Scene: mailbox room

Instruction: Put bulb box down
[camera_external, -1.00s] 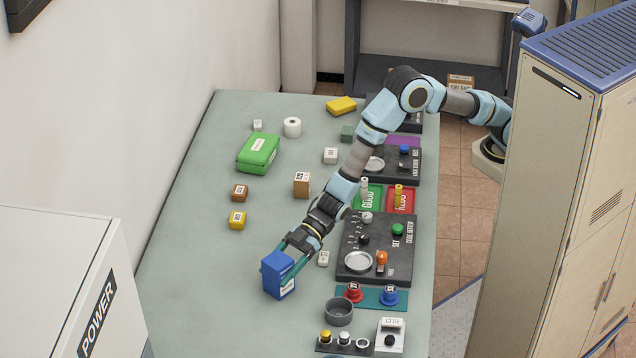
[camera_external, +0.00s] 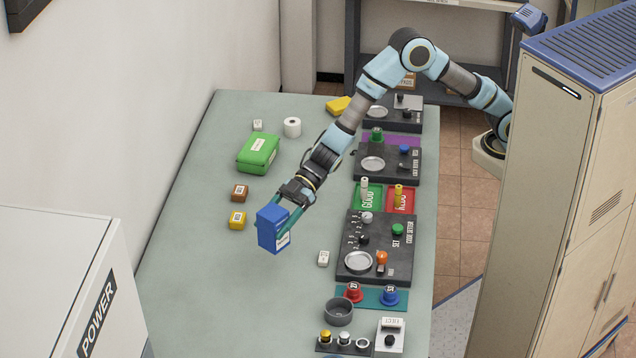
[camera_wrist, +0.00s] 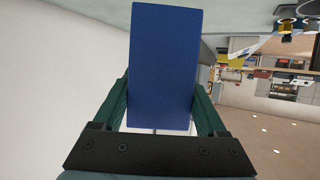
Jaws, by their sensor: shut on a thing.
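The bulb box, which I take to be the blue box (camera_external: 270,232) with a white label low on its right side, is held between my gripper's green fingers. It appears raised above the grey-green table (camera_external: 185,285). My gripper (camera_external: 281,222) is shut on it and comes in from the upper right. In the wrist view the blue box (camera_wrist: 162,65) stands upright between the two fingers (camera_wrist: 160,110) and fills the middle of the picture. Its underside and the exact gap to the table cannot be seen.
A green case (camera_external: 259,153) is farther back. A small white box (camera_external: 323,258) and dark control panels (camera_external: 376,247) are to the right. The table's front left is clear.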

